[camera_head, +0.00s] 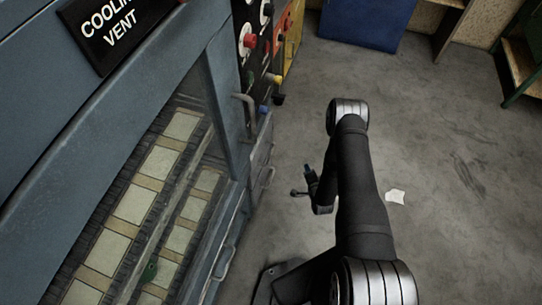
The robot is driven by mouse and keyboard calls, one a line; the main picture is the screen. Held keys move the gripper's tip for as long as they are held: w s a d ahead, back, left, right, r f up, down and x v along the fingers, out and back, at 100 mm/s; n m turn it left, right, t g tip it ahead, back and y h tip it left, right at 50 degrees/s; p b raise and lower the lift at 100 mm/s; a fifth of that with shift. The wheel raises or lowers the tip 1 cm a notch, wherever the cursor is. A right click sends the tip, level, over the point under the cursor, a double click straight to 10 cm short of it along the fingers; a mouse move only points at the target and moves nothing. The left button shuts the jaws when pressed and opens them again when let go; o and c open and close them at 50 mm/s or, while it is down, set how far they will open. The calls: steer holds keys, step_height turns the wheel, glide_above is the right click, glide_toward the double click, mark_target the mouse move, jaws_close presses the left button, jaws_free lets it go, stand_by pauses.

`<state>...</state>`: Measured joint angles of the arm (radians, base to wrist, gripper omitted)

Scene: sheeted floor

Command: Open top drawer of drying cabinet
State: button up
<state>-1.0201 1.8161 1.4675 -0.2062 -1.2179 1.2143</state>
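A large blue-grey cabinet (192,80) fills the left side, with a sign reading "COOLING" and "VENT" (108,25). It appears to be the drying cabinet. Bar handles show along its right side: an upper one (246,112), one lower to the right (268,180) and one near the bottom (225,262). I cannot tell which handle belongs to the top drawer; no drawer is seen standing clearly out. My gripper (303,186) is small and dark, right of the handles and apart from them. Whether its fingers are open or shut cannot be made out.
A window (150,190) in the cabinet shows pale rectangular pieces. A paper scrap (396,196) lies on open grey floor to the right. A blue box (368,22) and shelves stand behind.

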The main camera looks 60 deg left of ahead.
steer(key=s+d+r+n+g+y, duration=0.1)
steer(key=s+g+y, duration=0.1)
steer(key=s, duration=0.4)
steer(key=s+d+r+g+y, duration=0.1)
steer(key=s+r+g+y, duration=0.15)
steer(key=s, duration=0.25)
glide_toward(271, 155)
steer(key=shift+t, duration=0.35)
steer(key=a, duration=0.3)
steer(key=a+f, duration=0.1)
steer(key=a, duration=0.2)
steer(key=a+f, duration=0.1)
steer(key=a, duration=0.3)
steer(key=shift+s, duration=0.15)
steer(key=shift+c, duration=0.4)
steer(key=shift+n, duration=0.3)
jaws_close()
